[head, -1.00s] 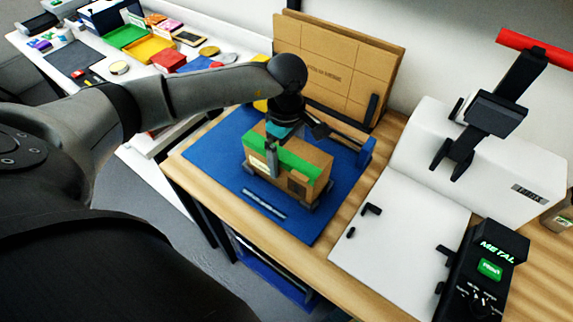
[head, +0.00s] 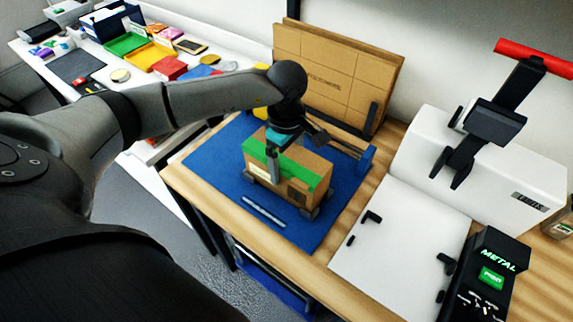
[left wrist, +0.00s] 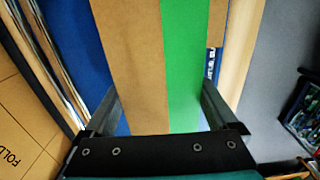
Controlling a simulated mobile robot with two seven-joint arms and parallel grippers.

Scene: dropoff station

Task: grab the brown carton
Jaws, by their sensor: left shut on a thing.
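The brown carton (head: 304,165) with a green tape band along its top stands on the blue mat (head: 218,160) on the wooden table. My left gripper (head: 285,152) comes down on it from above, with one finger on the near side and the other mostly hidden behind it. In the left wrist view the carton's brown and green top (left wrist: 140,60) fills the gap between the two fingers (left wrist: 165,112). The left gripper is shut on the carton. My right gripper is in neither view.
Flat folded cardboard (head: 335,72) leans at the back of the table. A silver bar (head: 264,211) lies on the mat in front of the carton. A white machine (head: 490,165) with a flat white plate and a black METAL panel (head: 485,275) stands right. A white table (head: 45,55) with coloured trays is at the left.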

